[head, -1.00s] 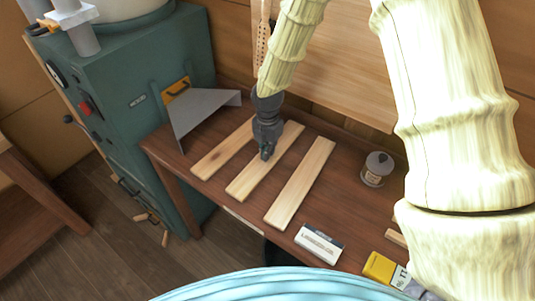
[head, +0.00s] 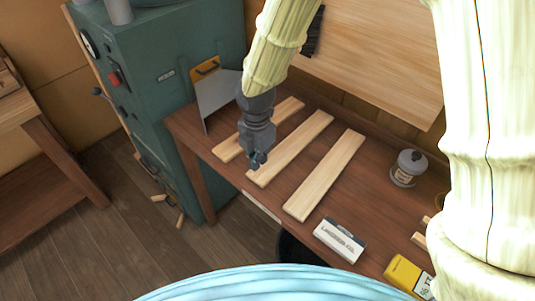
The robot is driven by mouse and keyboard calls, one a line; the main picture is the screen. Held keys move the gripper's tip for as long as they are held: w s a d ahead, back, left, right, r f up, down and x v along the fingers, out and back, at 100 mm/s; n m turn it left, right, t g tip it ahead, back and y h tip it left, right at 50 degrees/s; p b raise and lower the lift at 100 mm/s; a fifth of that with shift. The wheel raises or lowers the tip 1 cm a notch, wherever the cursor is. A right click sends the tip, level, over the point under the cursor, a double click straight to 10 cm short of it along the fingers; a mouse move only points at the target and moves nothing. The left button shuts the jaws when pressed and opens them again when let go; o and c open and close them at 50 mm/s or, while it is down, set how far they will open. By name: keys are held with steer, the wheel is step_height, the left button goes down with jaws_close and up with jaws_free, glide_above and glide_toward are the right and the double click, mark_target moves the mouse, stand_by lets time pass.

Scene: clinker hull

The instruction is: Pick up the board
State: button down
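Three pale wooden boards lie side by side on the brown bench (head: 205,136): a left board (head: 289,107), a middle board (head: 300,143) and a right board (head: 326,176). The task line does not say which one is meant. My gripper (head: 257,161) is over the near end of the middle board, pointing down, and hides part of the left board. Its fingers are small and dark here. I cannot tell whether they touch the board or whether they are open.
A green machine (head: 185,95) with a grey metal chute (head: 217,98) stands at the left. A lidded tin (head: 408,168), a white box (head: 340,240) and a yellow pack (head: 408,275) lie at the right of the bench. A large wooden panel (head: 375,60) stands behind.

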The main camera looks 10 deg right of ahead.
steer(key=shift+s+a, duration=0.2)
steer(key=c, duration=2.2)
jaws_free()
steer(key=o, duration=1.8)
steer(key=shift+c, duration=0.2)
